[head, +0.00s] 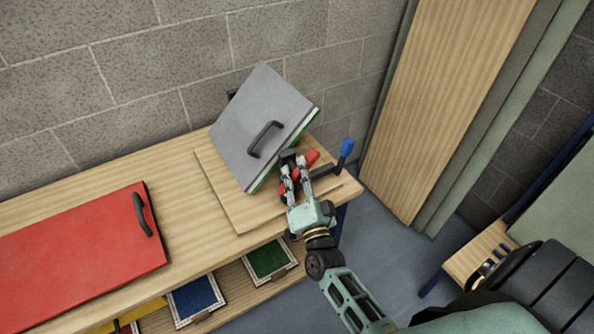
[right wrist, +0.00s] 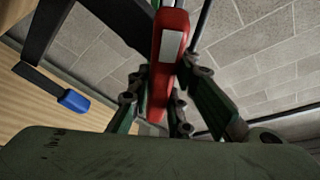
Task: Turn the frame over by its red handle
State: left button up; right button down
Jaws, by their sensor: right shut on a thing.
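The frame (head: 255,110) is a grey panel with a black handle (head: 264,139) on its visible face and a green strip along its lower edge. It stands tilted up over a wooden board on the bench. The red handle (head: 312,157) is at its lower right. My right gripper (head: 297,170) is shut on the red handle, which also shows between the fingers in the right wrist view (right wrist: 168,75). The fingers hide part of the handle and how it joins the frame. My left gripper is not in view.
A blue-tipped lever (head: 347,148) stands just right of the red handle. A red panel with a black handle (head: 85,255) lies on the bench at left. Coloured mosaic panels sit on the shelf below. A block wall is behind; a tall wooden panel (head: 445,105) stands at right.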

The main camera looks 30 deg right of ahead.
jog(key=shift+m+g+h+p, duration=0.25)
jog(key=shift+m+g+p, duration=0.2)
jog(key=shift+m+p, duration=0.7)
jog(key=shift+m+g+h+p, duration=0.25)
jog(key=shift+m+g+p, duration=0.25)
jog(key=shift+m, duration=1.15)
jog(key=shift+m+g+p, duration=0.55)
jog(key=shift+m+p, duration=0.8)
jog(key=shift+m, duration=0.25)
jog(key=shift+f+m+g, duration=0.15)
jog(key=shift+m+g, duration=0.15)
jog(key=shift+m, duration=0.1)
jog(key=c, duration=1.6)
grip_release()
jog(key=shift+s, duration=0.25)
jog(key=v, duration=1.1)
jog(key=shift+s+a, duration=0.15)
jog(key=shift+s, duration=0.15)
